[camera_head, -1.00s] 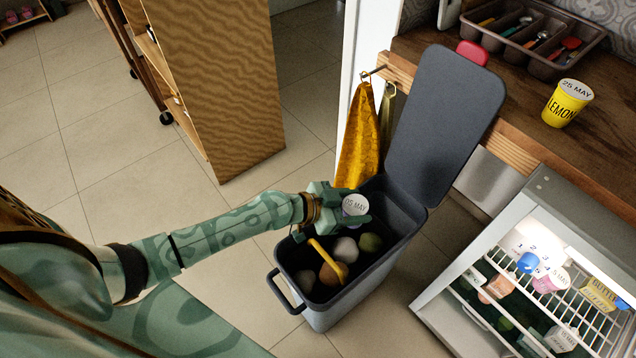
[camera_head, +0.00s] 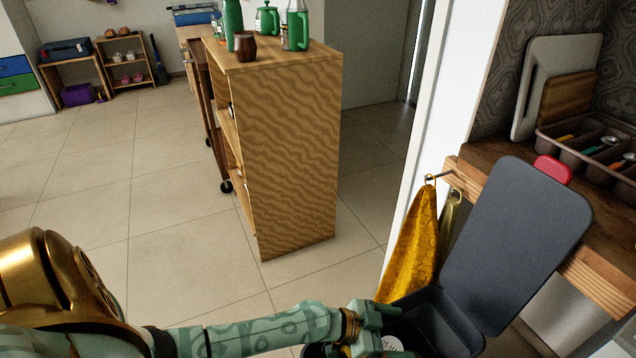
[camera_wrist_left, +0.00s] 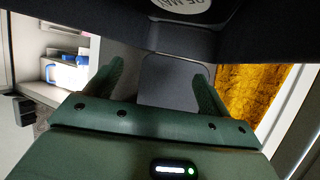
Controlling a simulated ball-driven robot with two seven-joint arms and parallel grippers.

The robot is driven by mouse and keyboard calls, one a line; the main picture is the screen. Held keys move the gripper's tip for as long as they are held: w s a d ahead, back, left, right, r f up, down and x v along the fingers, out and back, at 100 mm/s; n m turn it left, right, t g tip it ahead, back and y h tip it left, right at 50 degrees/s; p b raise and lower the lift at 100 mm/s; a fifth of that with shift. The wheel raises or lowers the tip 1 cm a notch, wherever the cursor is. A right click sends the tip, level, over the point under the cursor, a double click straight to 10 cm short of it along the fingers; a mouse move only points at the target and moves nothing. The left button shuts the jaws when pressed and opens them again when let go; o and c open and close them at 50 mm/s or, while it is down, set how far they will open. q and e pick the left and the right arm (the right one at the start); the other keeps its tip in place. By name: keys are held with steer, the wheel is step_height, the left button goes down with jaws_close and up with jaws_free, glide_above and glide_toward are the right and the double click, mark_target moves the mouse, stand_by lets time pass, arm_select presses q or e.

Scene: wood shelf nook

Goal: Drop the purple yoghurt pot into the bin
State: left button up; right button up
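The white date-marked lid of a pot (camera_head: 390,344) shows at the bottom edge of the head view, close to my left gripper (camera_head: 375,334). The same lid (camera_wrist_left: 188,7) shows in the wrist view against the dark bin, outside the space between the fingers. The pot's purple side is hidden. My left gripper (camera_wrist_left: 160,80) is open and empty, its fingers apart. The grey bin (camera_head: 447,320) is open, with its lid (camera_head: 515,245) tilted back; its lower part is cut off. I cannot tell how deep the pot sits. My right gripper is not in view.
A yellow towel (camera_head: 410,245) hangs beside the bin. The wooden counter (camera_head: 600,270) is on the right, with a cutlery tray (camera_head: 590,160). A wooden shelf unit (camera_head: 285,155) stands beyond my arm. The tiled floor (camera_head: 90,210) at left is clear.

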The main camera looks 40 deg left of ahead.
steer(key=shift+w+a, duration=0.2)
arm_select(q)
steer(key=shift+s+a, duration=0.2)
steer(key=shift+s, duration=0.05)
steer(key=v, duration=1.5)
steer(key=shift+s+a+r, duration=0.2)
steer(key=shift+a, duration=0.05)
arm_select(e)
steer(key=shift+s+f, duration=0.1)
